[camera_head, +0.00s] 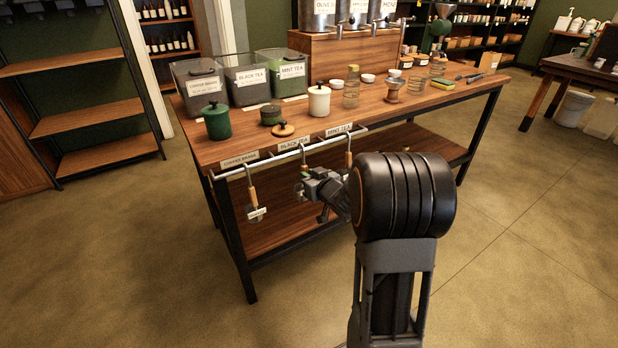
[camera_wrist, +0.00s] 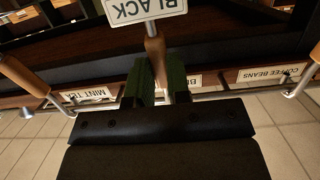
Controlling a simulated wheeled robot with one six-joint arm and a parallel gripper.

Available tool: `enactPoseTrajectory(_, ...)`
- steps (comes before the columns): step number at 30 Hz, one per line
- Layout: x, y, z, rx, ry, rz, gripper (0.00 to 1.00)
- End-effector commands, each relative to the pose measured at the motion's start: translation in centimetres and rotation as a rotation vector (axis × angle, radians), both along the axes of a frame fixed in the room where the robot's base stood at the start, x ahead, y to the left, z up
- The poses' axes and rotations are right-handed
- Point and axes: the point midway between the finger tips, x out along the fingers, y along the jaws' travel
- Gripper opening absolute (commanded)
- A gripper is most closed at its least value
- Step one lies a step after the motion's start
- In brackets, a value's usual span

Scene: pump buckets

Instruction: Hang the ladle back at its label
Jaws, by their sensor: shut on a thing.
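My gripper (camera_head: 309,187) is shut on a ladle with a wooden handle, which shows between the green fingers (camera_wrist: 163,86) in the wrist view. The held ladle's handle (camera_wrist: 155,50) carries a white tag (camera_wrist: 146,8) reading BLACK, upside down in that view. The BLACK TEA label (camera_head: 296,143) is on the table's front edge, above the rail (camera_head: 275,156) and between the COFFEE BEANS label (camera_head: 240,159) and the MINT TEA label (camera_head: 339,129). A hook (camera_head: 303,153) shows at the rail just above my gripper. Whether the held ladle's hook rests on the rail I cannot tell.
Another ladle (camera_head: 253,194) hangs on the rail's left part, and one (camera_head: 349,158) hangs at the right, close to my gripper. The wooden table (camera_head: 212,150) carries bins, jars and canisters. A lower shelf (camera_head: 270,222) lies beneath. The floor in front is clear.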

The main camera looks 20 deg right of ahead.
Motion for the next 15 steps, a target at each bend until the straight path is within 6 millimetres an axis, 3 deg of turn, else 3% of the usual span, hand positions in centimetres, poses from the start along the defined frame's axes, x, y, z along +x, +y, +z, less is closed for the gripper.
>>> enactPoseTrajectory(14, 0.00, 0.01, -0.35, 0.000, 0.000, 0.000, 0.00)
enactPoseTrajectory(15, 0.00, 0.01, -0.35, 0.000, 0.000, 0.000, 0.18)
